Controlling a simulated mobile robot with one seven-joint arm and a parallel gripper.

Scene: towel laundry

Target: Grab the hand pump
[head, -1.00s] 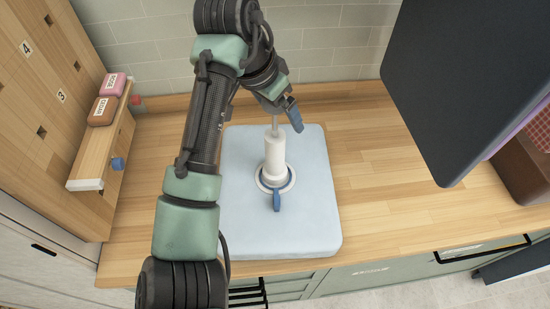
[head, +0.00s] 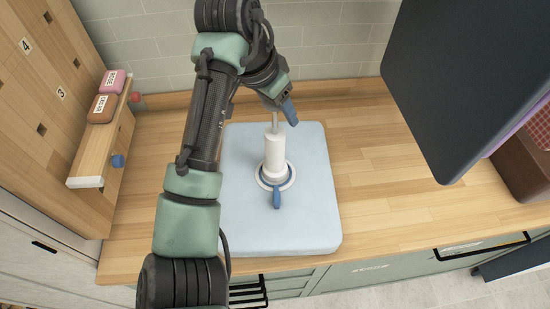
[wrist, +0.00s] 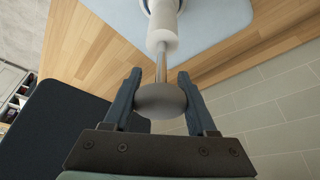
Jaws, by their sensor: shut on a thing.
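The hand pump (head: 275,158) is a white cylinder with a thin metal rod. It stands upright on a light blue folded towel or pad (head: 310,225). A blue ring and blue tab show at its base. My gripper (head: 284,112) is at the top of the pump's rod, and the arm hides much of it in the head view. In the wrist view my gripper (wrist: 160,92) has its two dark fingers on either side of the pump's grey rounded knob (wrist: 161,101), shut on it. The pump's white body (wrist: 163,30) extends away beyond the knob.
A wooden pegboard wall (head: 50,90) with a small shelf holding a pink block (head: 115,81) and a brown block (head: 102,108) stands at left. A large dark panel (head: 465,80) hangs at right. The wooden counter (head: 390,190) is clear right of the pad.

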